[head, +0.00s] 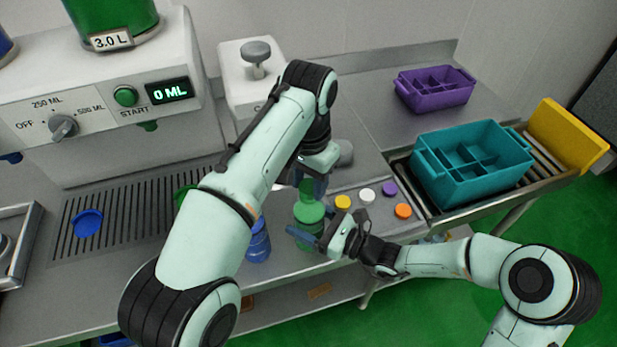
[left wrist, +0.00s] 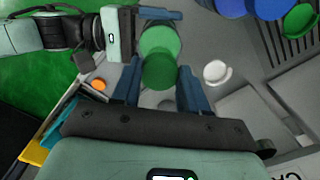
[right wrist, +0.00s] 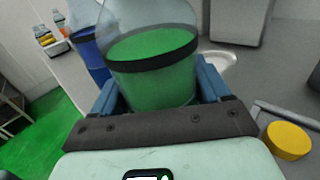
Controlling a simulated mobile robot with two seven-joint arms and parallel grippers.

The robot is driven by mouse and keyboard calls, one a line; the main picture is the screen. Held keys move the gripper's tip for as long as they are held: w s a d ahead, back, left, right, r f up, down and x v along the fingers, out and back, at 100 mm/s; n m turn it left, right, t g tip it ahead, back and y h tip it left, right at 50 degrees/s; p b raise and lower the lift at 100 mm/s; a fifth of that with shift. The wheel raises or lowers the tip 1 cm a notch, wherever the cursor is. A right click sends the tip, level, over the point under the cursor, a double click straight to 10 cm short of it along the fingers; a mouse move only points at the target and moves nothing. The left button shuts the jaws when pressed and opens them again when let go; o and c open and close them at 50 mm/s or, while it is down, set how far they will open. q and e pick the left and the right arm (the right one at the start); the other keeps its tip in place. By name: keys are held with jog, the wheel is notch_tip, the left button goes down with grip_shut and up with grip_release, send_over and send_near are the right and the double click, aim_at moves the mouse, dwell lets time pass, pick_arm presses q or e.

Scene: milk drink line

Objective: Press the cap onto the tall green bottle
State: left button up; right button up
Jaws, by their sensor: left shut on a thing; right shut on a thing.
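The tall green bottle (head: 309,238) stands at the bench's front edge; its green-filled body with a black band fills the middle of the right wrist view (right wrist: 155,80). My right gripper (head: 318,236) is shut around its body from the right. My left gripper (head: 314,186) points down above the bottle, shut on the green cap (left wrist: 160,70). The cap is between the fingers in the left wrist view, lined up over the bottle. Whether cap and bottle neck touch is hidden from me; the bottle's top is outside the right wrist view.
A blue bottle (head: 258,241) stands close left of the green one. Loose caps, yellow (head: 343,202), white (head: 367,195), purple (head: 390,188) and orange (head: 403,211), lie to the right. A teal crate (head: 430,185) sits on the rollers. The dispenser (head: 100,120) stands at the left.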

pick_arm(q)
jog(key=shift+f, duration=0.6)
dwell(0.3)
jog(key=o, duration=1.1)
jog(key=shift+r, duration=0.1)
jog(key=shift+r, duration=3.6)
pick_arm(e)
jog(key=o, duration=1.5)
pick_arm(q)
jog(key=shift+f, duration=0.3)
pick_arm(e)
jog(key=v, duration=1.3)
jog(key=shift+s+d, duration=0.15)
